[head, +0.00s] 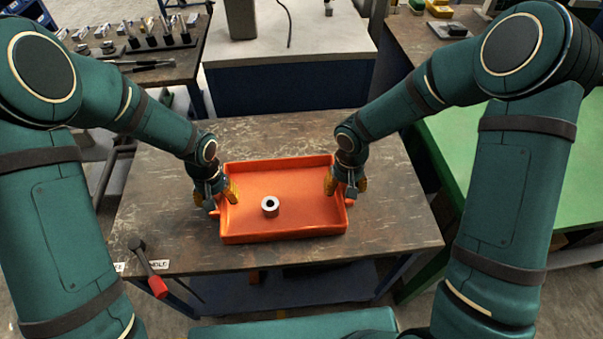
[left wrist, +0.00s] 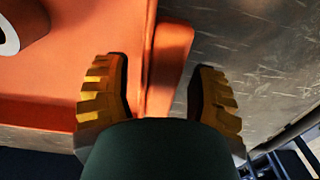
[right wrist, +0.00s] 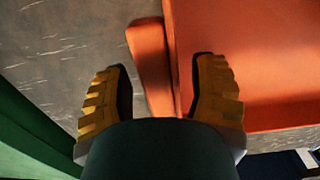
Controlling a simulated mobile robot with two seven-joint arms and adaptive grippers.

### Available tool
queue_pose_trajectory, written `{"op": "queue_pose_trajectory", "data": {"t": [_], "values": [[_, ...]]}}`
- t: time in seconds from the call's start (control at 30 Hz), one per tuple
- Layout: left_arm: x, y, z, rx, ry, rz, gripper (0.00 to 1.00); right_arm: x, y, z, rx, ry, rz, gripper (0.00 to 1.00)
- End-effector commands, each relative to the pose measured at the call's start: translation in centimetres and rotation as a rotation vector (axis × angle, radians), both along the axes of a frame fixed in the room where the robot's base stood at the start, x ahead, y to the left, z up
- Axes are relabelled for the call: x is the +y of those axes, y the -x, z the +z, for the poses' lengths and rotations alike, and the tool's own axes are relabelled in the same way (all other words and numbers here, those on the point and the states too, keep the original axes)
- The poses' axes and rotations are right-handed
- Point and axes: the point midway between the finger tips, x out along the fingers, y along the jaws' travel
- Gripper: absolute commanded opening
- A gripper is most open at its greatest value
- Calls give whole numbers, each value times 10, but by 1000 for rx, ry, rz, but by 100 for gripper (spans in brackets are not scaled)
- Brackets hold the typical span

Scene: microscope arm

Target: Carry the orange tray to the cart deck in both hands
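My left gripper (head: 217,193) is at the tray's left side, one yellow finger inside the wall and one outside. In the left wrist view its fingers stand apart around the wall and handle (left wrist: 170,65), with gaps. My right gripper (head: 346,186) straddles the right side likewise; in the right wrist view its open fingers flank the handle (right wrist: 150,65) and wall. I cannot tell which surface is the cart deck.
The scratched worktop (head: 400,225) is clear around the tray. A red-handled tool (head: 150,270) lies at its front left edge. A green table (head: 510,160) stands to the right, a white-topped bench (head: 300,35) behind, and a tool bench (head: 165,62) at back left.

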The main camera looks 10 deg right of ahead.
Motion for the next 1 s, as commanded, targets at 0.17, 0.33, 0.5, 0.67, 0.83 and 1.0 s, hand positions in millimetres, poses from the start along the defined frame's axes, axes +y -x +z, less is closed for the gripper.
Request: {"op": "queue_pose_trajectory", "data": {"t": [0.17,0.33,0.5,0.67,0.83,1.0], "values": [[0,0,0,0,0,0,58,0,0,0,0,0,0,58],[0,-1,10,-4,1,0,58,0,0,0,0,0,0,58],[0,-1,39,-7,2,1,58,0,0,0,0,0,0,58],[0,-1,73,-6,1,1,58,0,0,0,0,0,0,58],[0,0,101,-5,2,1,58,0,0,0,0,0,0,58],[0,0,117,-1,0,0,58,0,0,0,0,0,0,58]]}}
